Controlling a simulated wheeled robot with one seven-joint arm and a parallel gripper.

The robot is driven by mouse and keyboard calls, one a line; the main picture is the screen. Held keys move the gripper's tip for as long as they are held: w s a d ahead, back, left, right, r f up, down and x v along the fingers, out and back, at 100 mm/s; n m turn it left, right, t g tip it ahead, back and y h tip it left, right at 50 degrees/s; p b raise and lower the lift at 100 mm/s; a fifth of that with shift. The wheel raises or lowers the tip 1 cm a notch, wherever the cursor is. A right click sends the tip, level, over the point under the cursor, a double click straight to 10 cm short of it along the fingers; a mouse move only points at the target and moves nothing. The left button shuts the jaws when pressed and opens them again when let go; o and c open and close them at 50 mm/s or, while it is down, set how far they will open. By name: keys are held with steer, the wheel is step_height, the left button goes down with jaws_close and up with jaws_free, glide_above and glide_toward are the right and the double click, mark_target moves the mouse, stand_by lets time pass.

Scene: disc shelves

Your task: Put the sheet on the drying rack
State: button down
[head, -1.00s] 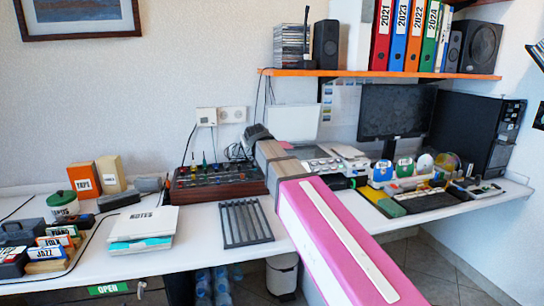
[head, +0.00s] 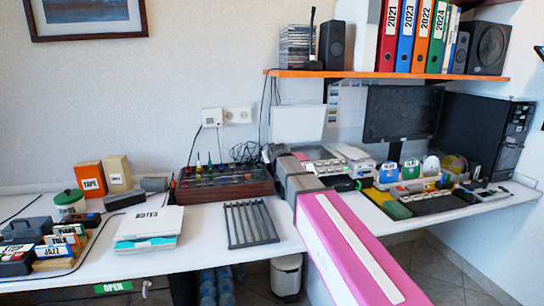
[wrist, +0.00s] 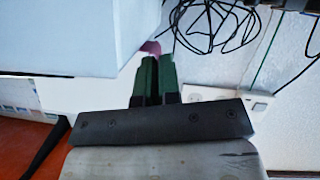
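The grey slatted rack (head: 250,223) lies on the white desk in the head view, between the white NOTES stack and my pink arm. It looks empty. My gripper (wrist: 157,80) shows in the wrist view with its two green fingers close together and only a thin dark line between them. A small pink patch (wrist: 151,47) shows at the left fingertip; I cannot tell if it is touched. A pink patch (head: 301,157) also shows beside my arm in the head view. I cannot tell which thing is the sheet. The fingertips are hidden in the head view.
A mixer with knobs (head: 223,181) stands behind the rack, and the NOTES stack (head: 150,226) is left of it. An orange shelf (head: 390,75) with binders hangs above. Loose black cables (wrist: 215,22) lie near my gripper. Bare desk (head: 195,250) shows left of the rack.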

steer(key=c, duration=1.3)
jaws_free()
steer(key=shift+f, duration=0.1)
